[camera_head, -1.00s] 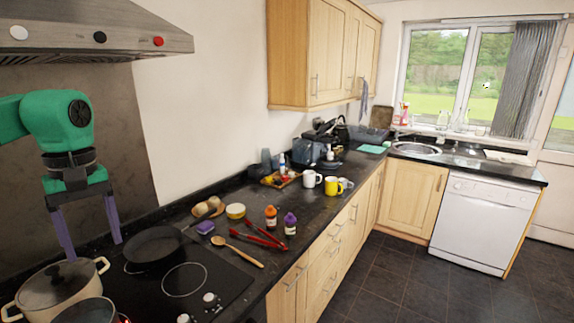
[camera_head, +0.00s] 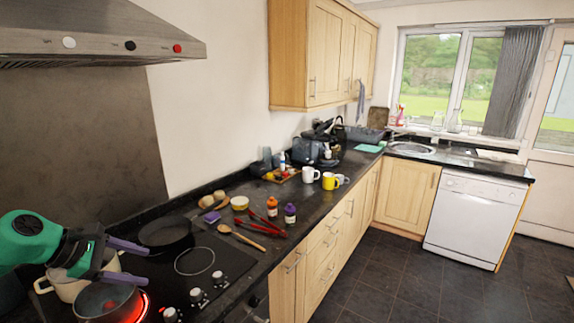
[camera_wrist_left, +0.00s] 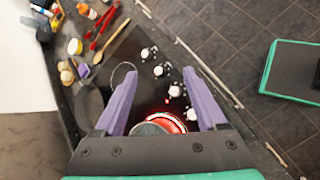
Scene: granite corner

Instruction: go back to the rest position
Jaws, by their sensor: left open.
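My left gripper (camera_head: 147,266) is at the lower left in the head view, low over the hob, with its two purple fingers spread apart and pointing right. Nothing is between them. It is above a dark saucepan (camera_head: 100,300) on a glowing red ring, and in front of a cream pot (camera_head: 66,288) that it partly hides. In the left wrist view the open fingers (camera_wrist_left: 160,72) frame the hob, with the glowing ring (camera_wrist_left: 172,121) between their bases. My right gripper is not seen.
A black frying pan (camera_head: 166,234) sits behind the fingers. A wooden spoon (camera_head: 240,237), red tongs (camera_head: 266,226), two small bottles and mugs lie along the counter. The extractor hood (camera_head: 100,35) overhangs the upper left.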

